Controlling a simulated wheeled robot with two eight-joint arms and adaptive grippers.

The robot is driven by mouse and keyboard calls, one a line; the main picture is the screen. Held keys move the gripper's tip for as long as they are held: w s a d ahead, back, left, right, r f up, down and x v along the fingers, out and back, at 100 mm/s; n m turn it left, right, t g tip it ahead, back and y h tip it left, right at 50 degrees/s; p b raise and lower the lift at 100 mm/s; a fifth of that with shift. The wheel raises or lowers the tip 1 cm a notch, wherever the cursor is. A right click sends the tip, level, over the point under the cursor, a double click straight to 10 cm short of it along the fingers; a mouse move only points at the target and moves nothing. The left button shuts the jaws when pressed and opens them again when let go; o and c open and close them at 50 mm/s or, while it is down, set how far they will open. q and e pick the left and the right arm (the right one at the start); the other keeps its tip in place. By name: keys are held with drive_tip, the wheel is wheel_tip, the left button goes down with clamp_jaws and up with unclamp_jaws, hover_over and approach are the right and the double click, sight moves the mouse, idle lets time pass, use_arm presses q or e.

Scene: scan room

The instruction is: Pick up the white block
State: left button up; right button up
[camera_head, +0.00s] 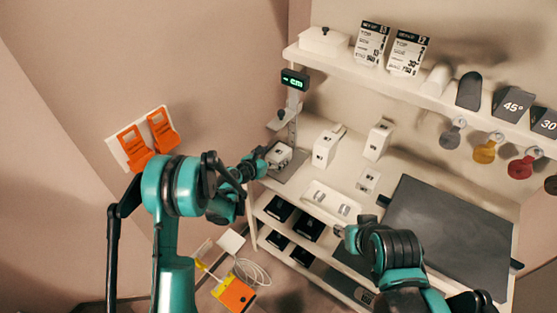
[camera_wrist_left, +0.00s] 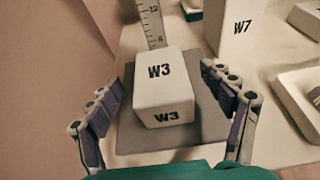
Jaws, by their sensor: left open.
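A white block marked W3 (camera_wrist_left: 165,85) sits on a grey plate (camera_wrist_left: 135,140) in the left wrist view, in front of an upright ruler (camera_wrist_left: 151,22). The same block shows in the head view (camera_head: 279,153) at the shelf's left end. My left gripper (camera_wrist_left: 163,90) is open, with one finger on each side of the block, apart from it. In the head view the left gripper (camera_head: 262,163) reaches in beside it from the left. Other white blocks stand nearby, one marked W7 (camera_wrist_left: 236,30). My right gripper (camera_head: 346,236) is by the front edge; its jaws are unclear.
A white tray (camera_head: 320,196) with metal pieces lies right of the block. A large dark panel (camera_head: 450,225) covers the right of the bench. A digital display (camera_head: 294,80) tops the ruler stand. Signs and hooked discs line the upper shelf (camera_head: 350,66).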

use_arm(q)
drive_tip(key=shift+w+d+f, duration=0.25)
drive_tip(key=shift+w+d, duration=0.15)
drive_tip(key=shift+w, duration=0.15)
drive_tip(key=shift+r, duration=0.1)
drive_tip(key=c, duration=1.7)
